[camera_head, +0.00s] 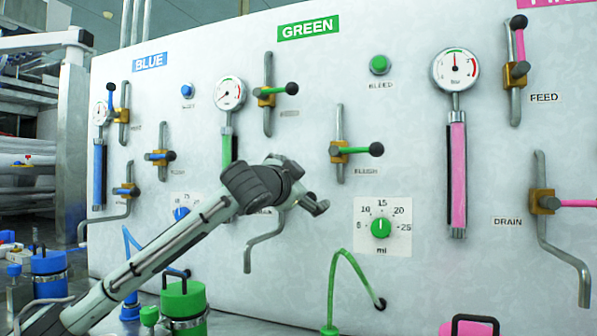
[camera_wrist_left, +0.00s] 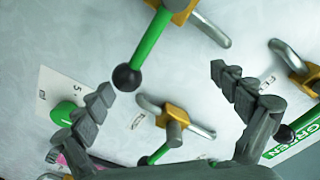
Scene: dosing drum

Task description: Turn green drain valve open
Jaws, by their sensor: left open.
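The green drain valve is mostly hidden behind my left gripper (camera_head: 298,188) in the head view. Its bent grey outlet pipe (camera_head: 262,246) shows below the gripper, and its label is partly covered. In the left wrist view, a brass-bodied valve at the top edge, which appears to be the drain valve, has a green handle (camera_wrist_left: 147,48) ending in a black ball (camera_wrist_left: 127,77). The ball is close to the tip of one finger. My left gripper (camera_wrist_left: 163,79) is open and empty, with its fingers spread wide. I cannot tell whether a finger touches the ball. My right gripper is not in view.
The green flush valve (camera_head: 340,151) and feed valve (camera_head: 266,96) sit above the gripper. A green dosing dial (camera_head: 381,228) is to the right. Blue valves are on the left, pink ones on the right. A green hose (camera_head: 345,258) and green container (camera_head: 183,303) are below.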

